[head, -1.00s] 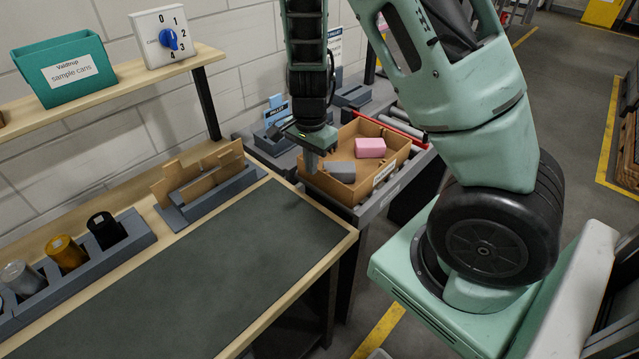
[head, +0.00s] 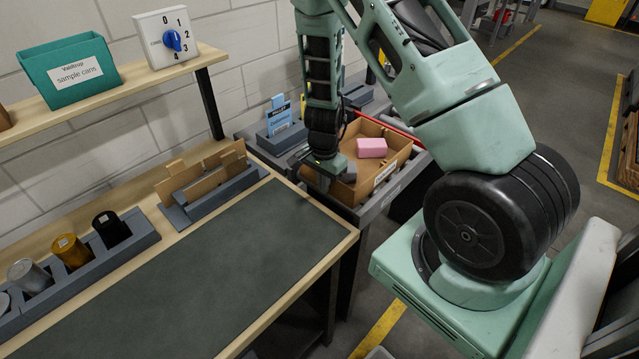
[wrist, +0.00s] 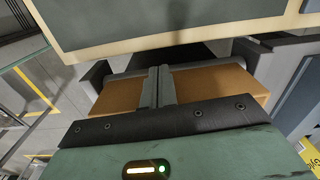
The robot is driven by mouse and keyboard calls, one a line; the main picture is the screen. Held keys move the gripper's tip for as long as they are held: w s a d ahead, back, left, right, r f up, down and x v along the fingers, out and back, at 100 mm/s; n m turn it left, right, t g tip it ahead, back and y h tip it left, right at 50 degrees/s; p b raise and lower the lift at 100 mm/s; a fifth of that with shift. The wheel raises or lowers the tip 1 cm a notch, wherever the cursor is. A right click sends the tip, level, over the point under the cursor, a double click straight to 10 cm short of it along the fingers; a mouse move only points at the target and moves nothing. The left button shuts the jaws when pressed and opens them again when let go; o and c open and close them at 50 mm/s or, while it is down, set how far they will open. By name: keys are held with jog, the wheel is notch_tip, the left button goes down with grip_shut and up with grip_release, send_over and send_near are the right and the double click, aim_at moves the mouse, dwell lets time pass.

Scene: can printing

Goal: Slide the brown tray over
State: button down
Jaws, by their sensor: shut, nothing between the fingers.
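The brown tray (head: 401,157) sits at the end of a roller conveyor beyond the right end of the workbench. In the wrist view my gripper's fingers (wrist: 158,72) are shut together and empty, in front of the brown tray (wrist: 210,83). I cannot tell whether they touch its wall.
The workbench with its dark mat (head: 235,245) is just left of the tray. A cardboard-divider rack (head: 212,180), a can rack (head: 75,262) and a blue-labelled holder (head: 280,125) stand nearby. A teal bin (head: 70,70) and a dial box (head: 166,40) are on the shelf.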

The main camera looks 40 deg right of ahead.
jog(key=shift+w+d, duration=0.15)
jog(key=shift+d, duration=0.65)
jog(key=shift+w+d, duration=0.1)
jog(key=shift+d, duration=0.65)
jog(key=shift+a, duration=0.1)
